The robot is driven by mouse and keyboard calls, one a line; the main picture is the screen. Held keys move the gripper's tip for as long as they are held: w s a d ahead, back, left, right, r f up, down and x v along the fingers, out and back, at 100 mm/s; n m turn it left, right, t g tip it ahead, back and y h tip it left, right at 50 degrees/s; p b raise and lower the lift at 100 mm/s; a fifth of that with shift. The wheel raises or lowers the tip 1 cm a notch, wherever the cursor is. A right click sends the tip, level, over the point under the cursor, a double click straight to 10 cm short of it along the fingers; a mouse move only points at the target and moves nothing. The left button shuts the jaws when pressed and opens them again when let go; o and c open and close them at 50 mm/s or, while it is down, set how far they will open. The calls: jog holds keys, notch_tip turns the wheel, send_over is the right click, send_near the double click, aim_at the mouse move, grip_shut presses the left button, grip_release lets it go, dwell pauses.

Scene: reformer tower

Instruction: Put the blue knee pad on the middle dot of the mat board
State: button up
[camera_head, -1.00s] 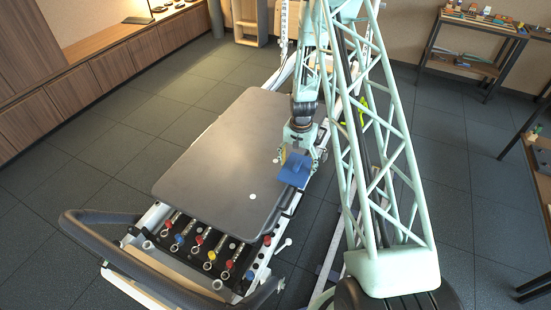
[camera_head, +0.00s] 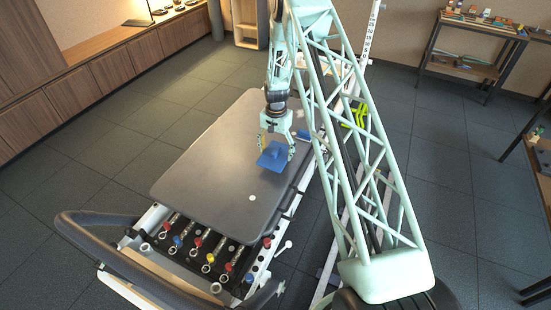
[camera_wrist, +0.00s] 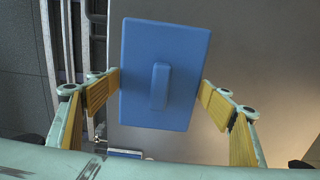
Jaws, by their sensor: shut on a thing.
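The blue knee pad (camera_head: 272,157) is a flat rectangle with a raised ridge across its middle. My gripper (camera_head: 277,149) is shut on it, one finger at each side edge. In the wrist view the pad (camera_wrist: 137,60) sits between the yellow-lined fingers (camera_wrist: 160,95). The grey mat board (camera_head: 205,165) lies below the pad, which is over its right part. I cannot tell whether the pad touches the board. One white dot (camera_head: 252,197) shows near the board's front right. The pad and gripper hide part of the board, and no middle dot shows.
Springs with coloured ends (camera_head: 209,257) and a padded black bar (camera_head: 90,237) lie at the board's front. My lattice column stands close on the right. A small blue thing (camera_head: 303,135) is by the board's right edge. The board's left half is clear.

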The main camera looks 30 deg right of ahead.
aim_at(275, 157)
jog(key=shift+w, duration=0.25)
jog(key=shift+f+b, duration=0.55)
jog(key=shift+f, duration=1.2)
jog(key=shift+f, duration=0.1)
jog(key=o, duration=0.9)
jog(key=shift+r+p, duration=1.35)
jog(key=shift+r, duration=4.75)
